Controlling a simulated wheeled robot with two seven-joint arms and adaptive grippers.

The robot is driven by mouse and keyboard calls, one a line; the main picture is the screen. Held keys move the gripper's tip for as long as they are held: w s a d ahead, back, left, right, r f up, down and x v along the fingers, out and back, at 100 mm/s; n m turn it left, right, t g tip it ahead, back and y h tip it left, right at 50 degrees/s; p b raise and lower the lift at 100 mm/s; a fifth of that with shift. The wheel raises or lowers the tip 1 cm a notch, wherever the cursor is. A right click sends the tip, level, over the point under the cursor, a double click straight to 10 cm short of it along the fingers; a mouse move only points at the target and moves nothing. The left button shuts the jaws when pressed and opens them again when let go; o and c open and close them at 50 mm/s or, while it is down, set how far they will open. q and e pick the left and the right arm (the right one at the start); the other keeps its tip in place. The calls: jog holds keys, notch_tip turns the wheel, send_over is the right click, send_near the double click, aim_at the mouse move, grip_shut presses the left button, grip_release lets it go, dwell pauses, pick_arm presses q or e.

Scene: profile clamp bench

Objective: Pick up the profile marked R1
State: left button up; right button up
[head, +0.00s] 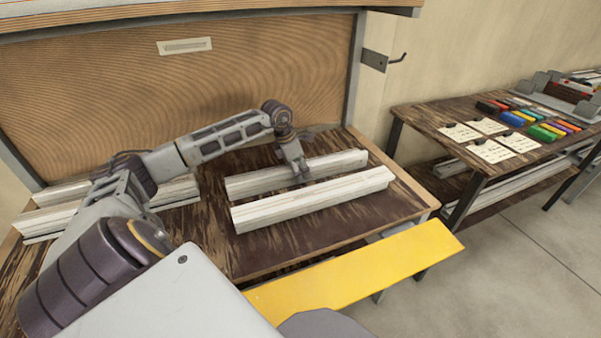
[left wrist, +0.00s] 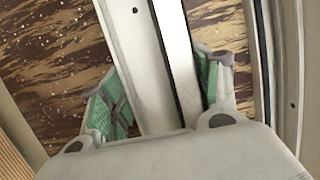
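Two pale profiles lie side by side on the bench, a rear profile (head: 254,182) and a front profile (head: 320,197). I cannot read a mark R1 on either. My left gripper (head: 301,174) is down at the rear profile, near its middle. In the left wrist view, a profile (left wrist: 157,62) with a dark slot runs between the green-padded fingers of the gripper (left wrist: 160,85). The fingers stand on either side of it and look open, with the tips close to its sides. Whether they touch is unclear. My right gripper is not in view.
More profiles (head: 50,217) lie at the bench's left, partly behind my arm. A ribbed panel (head: 100,90) closes the back. A yellow board (head: 350,270) juts out at the front. A side table (head: 425,115) with cards and coloured blocks stands at the right.

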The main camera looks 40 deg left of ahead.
pick_arm(q)
jog(key=shift+r, duration=0.1)
jog(key=c, duration=0.8)
jog(key=shift+r, duration=0.15)
jog(key=shift+r, duration=0.6)
notch_tip(320, 180, up, 6)
jog(key=shift+r+p, duration=0.25)
jog(key=shift+p, duration=0.2)
jog(key=shift+r, duration=0.95)
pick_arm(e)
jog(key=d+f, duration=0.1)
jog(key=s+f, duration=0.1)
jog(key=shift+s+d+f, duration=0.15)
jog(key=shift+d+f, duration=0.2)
